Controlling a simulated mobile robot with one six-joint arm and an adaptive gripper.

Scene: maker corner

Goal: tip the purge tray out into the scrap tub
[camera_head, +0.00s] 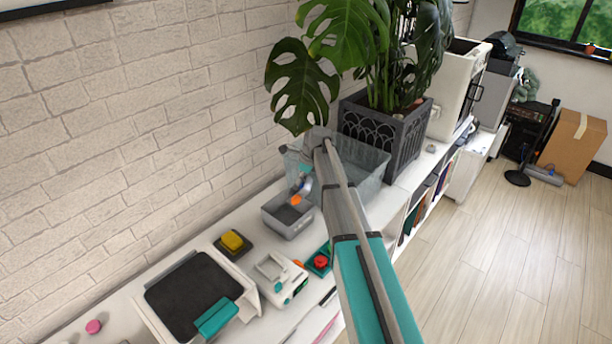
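A small grey open-topped tray (284,228), which looks like the purge tray, is on the white worktop just left of my arm. Its inside is dark. A small orange piece and a blue-and-white piece show at its back edge; I cannot tell whether they are in it. A larger translucent grey tub (368,158), which looks like the scrap tub, stands behind it, against the planter. My arm crosses in front of the tub and hides part of it. The arm's far end is over the tub's left side. My gripper's fingers cannot be made out there.
A large potted monstera in a dark planter (408,140) stands right of the tub, its leaves hanging above. A yellow button box (233,242), a white device (275,281), a red button (320,262) and a dark-bedded machine (190,295) occupy the worktop's near part. Open floor lies right.

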